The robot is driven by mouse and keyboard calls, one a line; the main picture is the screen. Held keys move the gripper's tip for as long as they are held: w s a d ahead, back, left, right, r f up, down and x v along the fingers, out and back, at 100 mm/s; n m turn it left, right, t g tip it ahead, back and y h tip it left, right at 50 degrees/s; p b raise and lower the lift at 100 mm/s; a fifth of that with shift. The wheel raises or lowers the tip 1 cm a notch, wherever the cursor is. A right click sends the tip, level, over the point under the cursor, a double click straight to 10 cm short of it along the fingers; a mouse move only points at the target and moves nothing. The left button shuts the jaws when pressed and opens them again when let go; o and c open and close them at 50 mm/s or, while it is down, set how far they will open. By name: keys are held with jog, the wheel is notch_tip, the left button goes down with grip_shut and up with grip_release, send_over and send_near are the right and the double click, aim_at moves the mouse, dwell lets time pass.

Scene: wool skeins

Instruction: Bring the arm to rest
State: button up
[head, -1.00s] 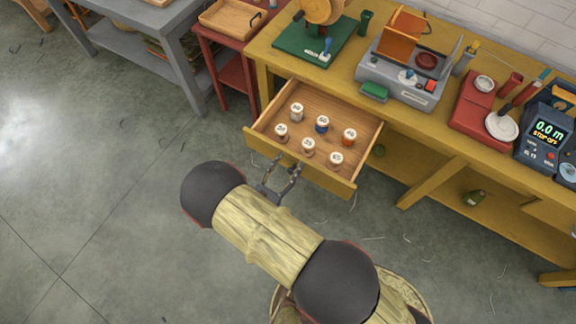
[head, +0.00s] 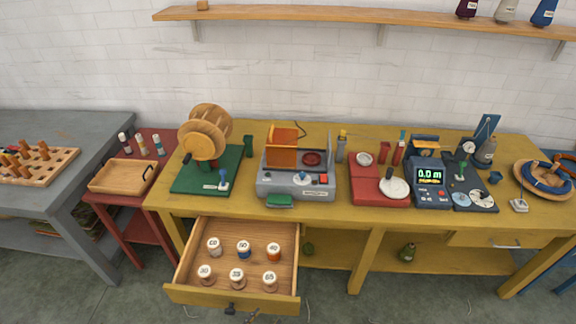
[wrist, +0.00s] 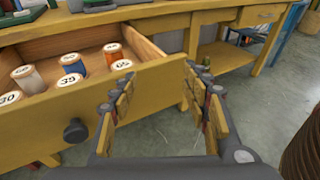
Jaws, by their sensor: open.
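My gripper (wrist: 160,105) is open and empty in the wrist view, its two fingers spread apart in front of the open drawer (wrist: 165,75). In the head view only a small tip of it shows at the bottom edge, just below the drawer's front. The drawer (head: 215,294) is pulled out from the yellow bench and holds several numbered wool spools in two rows. An orange spool (wrist: 113,53) and a blue spool (wrist: 73,66) also show in the wrist view. The rest of my arm is out of the head view.
The yellow bench (head: 330,215) carries a green-based winder (head: 205,150), a grey machine (head: 297,180), a red scale (head: 378,185) and a display reading 0.0 m (head: 429,175). A dark drawer knob (wrist: 76,130) sticks out near my gripper. Open floor lies in front.

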jog(key=s+d+r+m+g+y, duration=0.1)
jog(key=d+r+m+g+y, duration=0.1)
jog(key=d+r+m, duration=0.6)
jog(key=s+d+r+m+g+y, duration=0.1)
jog(key=d+r+m+g+y, duration=0.2)
jog(key=d+r+m, duration=0.6)
jog(key=s+d+r+m+g+y, duration=0.1)
jog(key=d+r+m, duration=0.8)
jog(key=r, duration=1.3)
jog(key=m+g+y, duration=0.1)
jog(key=m+y, duration=0.1)
jog(key=m, duration=0.1)
jog(key=shift+s+d+m, duration=0.15)
jog(key=shift+s+m, duration=0.15)
jog(key=shift+m, duration=0.1)
